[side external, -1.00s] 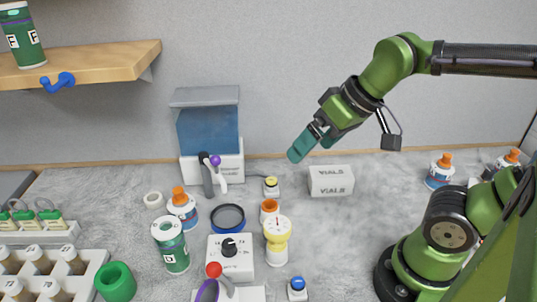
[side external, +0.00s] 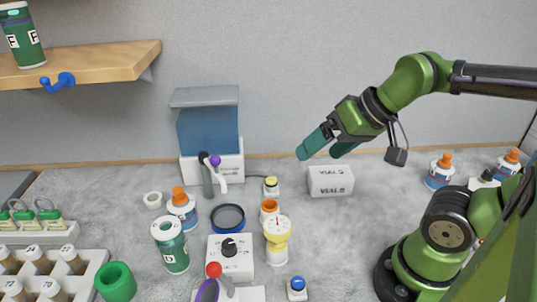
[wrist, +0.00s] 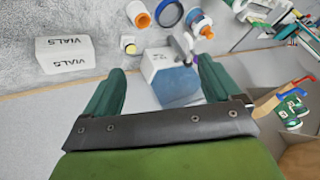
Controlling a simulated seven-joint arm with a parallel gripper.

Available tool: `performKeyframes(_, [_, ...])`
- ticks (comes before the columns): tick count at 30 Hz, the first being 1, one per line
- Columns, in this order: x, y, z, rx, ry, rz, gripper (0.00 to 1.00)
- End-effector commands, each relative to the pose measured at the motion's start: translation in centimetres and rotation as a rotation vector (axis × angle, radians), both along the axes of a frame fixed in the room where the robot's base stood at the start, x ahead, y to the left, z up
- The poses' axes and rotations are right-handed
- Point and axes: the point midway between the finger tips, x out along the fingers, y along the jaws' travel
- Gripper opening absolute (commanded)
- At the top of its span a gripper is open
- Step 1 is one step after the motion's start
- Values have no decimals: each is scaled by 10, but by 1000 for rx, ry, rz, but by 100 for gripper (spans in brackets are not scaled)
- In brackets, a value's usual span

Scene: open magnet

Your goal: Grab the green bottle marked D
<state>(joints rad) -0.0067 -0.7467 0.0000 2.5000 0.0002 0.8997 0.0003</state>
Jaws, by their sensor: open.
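A green bottle with a white cap (side external: 171,245) stands upright on the bench at left front in the side view. Its small letter is hard to read and could be D or G. Another green bottle (side external: 22,38) stands on the wooden shelf with a letter like E or F; a green bottle (wrist: 291,110) near the shelf also shows in the wrist view. My gripper (side external: 320,152) is open and empty, above the bench near the back wall and far to the right of the bench bottle. Its two teal fingers (wrist: 162,75) are apart in the wrist view.
A white VIALS box (side external: 330,181) lies below my gripper.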

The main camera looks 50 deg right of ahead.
Motion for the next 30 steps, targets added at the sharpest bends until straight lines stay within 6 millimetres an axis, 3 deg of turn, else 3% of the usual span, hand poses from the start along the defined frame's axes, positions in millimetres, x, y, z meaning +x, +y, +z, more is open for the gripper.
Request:
performKeyframes(4, [10,14,-13,-13,76,57,90])
performKeyframes(8, [42,40,-8,-73,148,171,90])
performKeyframes(15, [110,113,-3,-239,287,479,90])
performKeyframes(24, [175,219,-22,-418,420,848,90])
performKeyframes(27, [188,241,-25,-452,446,924,90])
performKeyframes(30, [197,249,-18,-472,455,962,90])
